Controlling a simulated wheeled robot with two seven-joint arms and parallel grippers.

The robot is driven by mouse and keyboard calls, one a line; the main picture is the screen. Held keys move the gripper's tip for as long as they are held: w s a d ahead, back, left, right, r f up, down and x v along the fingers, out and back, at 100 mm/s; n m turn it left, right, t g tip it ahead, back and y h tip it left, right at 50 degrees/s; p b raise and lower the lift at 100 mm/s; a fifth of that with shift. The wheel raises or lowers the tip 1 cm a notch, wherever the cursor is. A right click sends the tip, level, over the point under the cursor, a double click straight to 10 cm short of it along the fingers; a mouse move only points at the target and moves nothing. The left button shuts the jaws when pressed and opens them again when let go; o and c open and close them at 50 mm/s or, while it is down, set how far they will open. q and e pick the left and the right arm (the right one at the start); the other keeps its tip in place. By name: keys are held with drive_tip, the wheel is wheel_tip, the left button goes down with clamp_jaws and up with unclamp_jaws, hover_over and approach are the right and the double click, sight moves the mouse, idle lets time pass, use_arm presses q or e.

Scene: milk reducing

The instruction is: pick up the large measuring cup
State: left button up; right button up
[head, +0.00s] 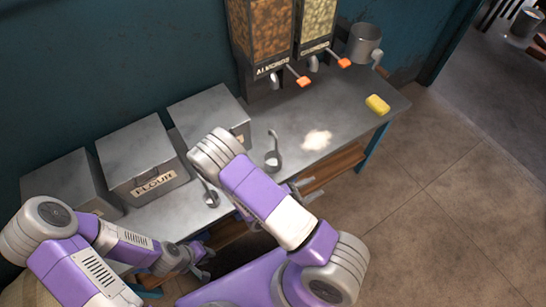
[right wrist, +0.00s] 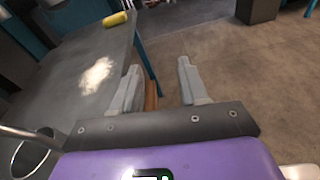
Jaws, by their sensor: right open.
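Two metal measuring cups with upright handles stand on the grey counter. One measuring cup (head: 273,162) is near the counter's middle; the other measuring cup (head: 210,198) is further left, partly behind my right arm. I cannot tell surely which is larger. A metal cup (right wrist: 32,158) also shows at the lower left of the right wrist view, cut off by the frame. My right gripper (right wrist: 158,88) is open and empty, over the counter's front edge, apart from the cups. My left gripper (head: 203,264) is low at the counter's front; its jaws are too small to read.
Lidded metal bins, one a flour bin (head: 155,175), line the wall. The floor at right is clear.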

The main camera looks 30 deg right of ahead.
drive_tip(key=w+a+n+t+y, duration=0.1)
drive_tip(key=w+a+n+t, duration=0.1)
drive_tip(key=w+n+t, duration=0.1)
drive_tip(key=w+a+n+t, duration=0.3)
drive_tip(key=t, duration=0.1)
drive_tip(key=w+a+n+t+y, duration=0.1)
drive_tip(key=w+a+n+t, duration=0.2)
drive_tip(key=w+t, duration=0.1)
drive_tip(key=shift+r+y, duration=0.15)
drive_tip(key=shift+y, duration=0.15)
drive_tip(key=x, duration=0.7)
drive_tip(key=shift+w+a+b, duration=0.2)
drive_tip(key=shift+b, duration=0.2)
drive_tip(key=shift+c, duration=0.3)
clamp_jaws()
